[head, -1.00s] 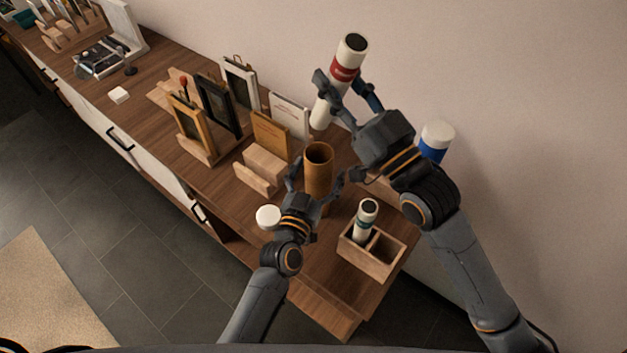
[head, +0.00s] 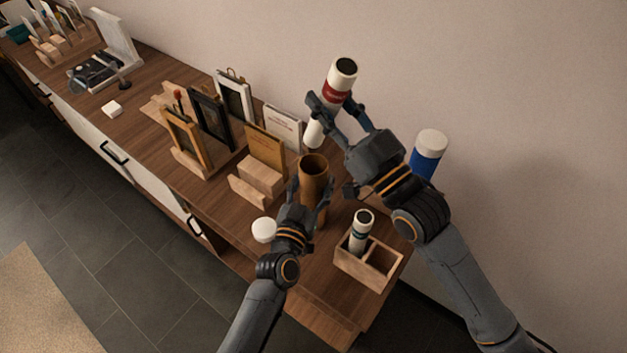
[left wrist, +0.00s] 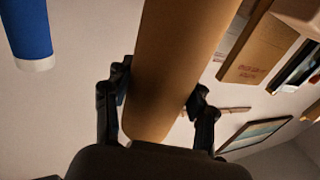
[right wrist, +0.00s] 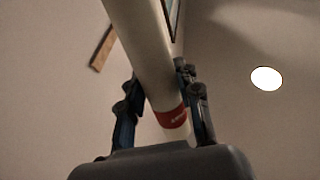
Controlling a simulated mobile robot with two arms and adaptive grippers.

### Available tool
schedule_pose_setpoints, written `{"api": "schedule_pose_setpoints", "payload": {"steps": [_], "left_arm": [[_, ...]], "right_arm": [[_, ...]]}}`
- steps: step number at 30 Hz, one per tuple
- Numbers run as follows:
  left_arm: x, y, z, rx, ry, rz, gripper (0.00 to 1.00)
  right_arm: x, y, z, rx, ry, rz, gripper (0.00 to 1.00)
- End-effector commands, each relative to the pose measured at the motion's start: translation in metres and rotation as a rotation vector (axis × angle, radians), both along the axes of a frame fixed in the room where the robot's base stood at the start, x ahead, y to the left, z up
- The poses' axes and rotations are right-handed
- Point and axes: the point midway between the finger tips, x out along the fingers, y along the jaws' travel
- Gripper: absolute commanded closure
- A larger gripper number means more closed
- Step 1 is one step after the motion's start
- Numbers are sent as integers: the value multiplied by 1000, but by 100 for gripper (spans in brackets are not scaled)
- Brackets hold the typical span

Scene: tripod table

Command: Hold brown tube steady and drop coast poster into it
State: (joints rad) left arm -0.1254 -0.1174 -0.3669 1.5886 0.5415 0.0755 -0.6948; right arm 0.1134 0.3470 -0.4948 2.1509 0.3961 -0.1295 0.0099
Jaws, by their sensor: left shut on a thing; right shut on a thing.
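The brown tube (head: 314,171) stands upright near the right end of the wooden cabinet, its open mouth facing up. My left gripper (head: 309,188) is shut around it, one finger on each side; the left wrist view shows the tube (left wrist: 177,60) between the fingers. My right gripper (head: 329,104) is shut on a white rolled poster with a red band (head: 340,76). The poster is tilted, its lower end just above and behind the tube's mouth in the head view. The right wrist view shows the roll (right wrist: 146,45) between the fingers. I cannot read its label.
A wooden box (head: 352,268) to the right holds another white roll with a dark label (head: 361,232). A blue tube with a white cap (head: 428,158) stands behind my right arm. Frames and cards in wooden stands (head: 211,125) are left of the tube. A white round thing (head: 264,229) is beside my left gripper.

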Motion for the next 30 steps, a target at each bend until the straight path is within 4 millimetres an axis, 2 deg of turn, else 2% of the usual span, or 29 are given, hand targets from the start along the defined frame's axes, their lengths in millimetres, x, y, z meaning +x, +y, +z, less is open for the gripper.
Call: {"api": "schedule_pose_setpoints", "payload": {"steps": [30], "left_arm": [[0,0,0,1,1,0,78]], "right_arm": [[0,0,-72,0,1,-1,98]]}}
